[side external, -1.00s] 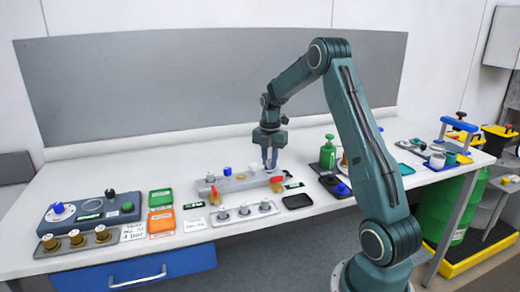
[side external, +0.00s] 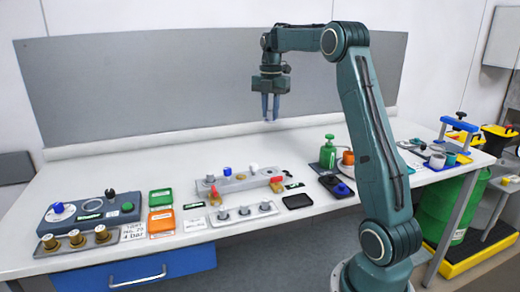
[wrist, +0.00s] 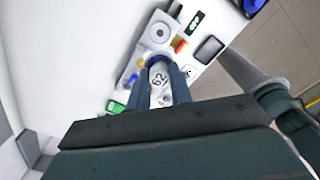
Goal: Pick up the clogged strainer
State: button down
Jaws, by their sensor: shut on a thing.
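My gripper (side external: 270,110) is high above the bench, well clear of the block, with its fingers pointing down. It is shut on a pale cylinder with dark numerals, which I take to be the strainer (wrist: 159,82); this shows between the fingers in the wrist view. Whether it is clogged I cannot tell. Below is the long grey block (side external: 240,182), with a blue cap (side external: 227,171) and a white cap (side external: 253,167) on it. In the wrist view a round ring with a dark centre (wrist: 160,32) lies on the block beyond the fingers.
A tray with several grey posts (side external: 243,213), a black tray (side external: 297,201), and green (side external: 160,197) and orange (side external: 161,220) trays lie nearby. A control box (side external: 90,212) stands left. The back of the bench is clear.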

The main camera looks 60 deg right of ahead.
jog(key=shift+r, duration=0.7)
jog(key=shift+f, duration=0.1)
jog(key=shift+s+a+f, duration=0.15)
jog(key=shift+s+f, duration=0.25)
jog(key=shift+f, duration=0.2)
jog(key=s+a+f, duration=0.4)
jog(key=s+f, duration=0.2)
jog(key=f, duration=0.1)
jog(key=s+a+f, duration=0.4)
jog(key=s+f, duration=0.2)
jog(key=f, duration=0.1)
jog(key=shift+s+a+f, duration=0.15)
jog(key=shift+s+a, duration=0.2)
jog(key=shift+f, duration=0.25)
jog(key=shift+f, duration=2.75)
jog(key=shift+f, duration=0.45)
